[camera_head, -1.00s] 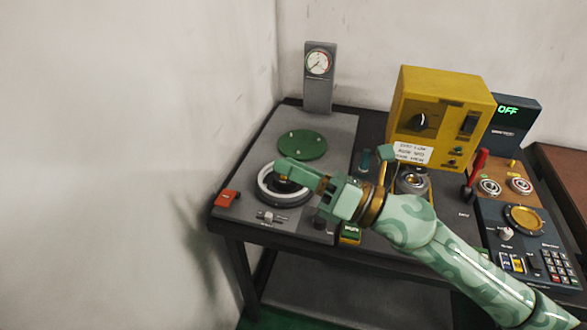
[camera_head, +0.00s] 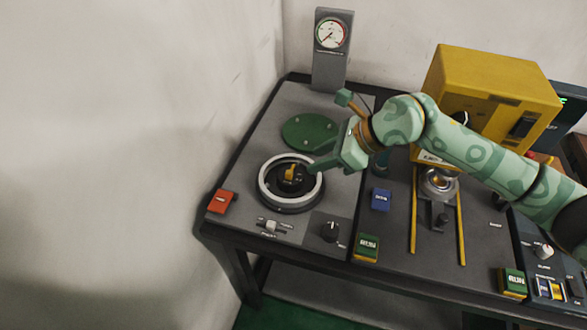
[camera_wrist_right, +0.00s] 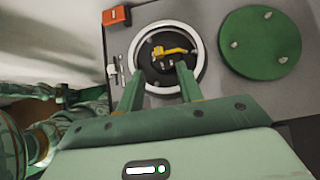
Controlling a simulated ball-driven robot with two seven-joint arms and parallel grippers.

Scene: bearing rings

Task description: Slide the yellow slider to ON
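A yellow piece (camera_head: 291,172), which I take to be the yellow slider, sits on a black round hub inside a white ring (camera_head: 263,190) at the left of the bench. In the right wrist view this yellow piece (camera_wrist_right: 170,51) looks like a short bent bar lying across the hub. I cannot read an ON mark beside it. My right gripper (camera_head: 312,167) reaches in from the right over the ring's edge, beside the yellow piece. In the wrist view its two fingers (camera_wrist_right: 160,70) are apart with nothing between them. My left gripper is not in view.
A green disc (camera_head: 308,131) lies behind the ring, with a gauge post (camera_head: 331,45) at the back. A yellow box (camera_head: 490,75) stands at right.

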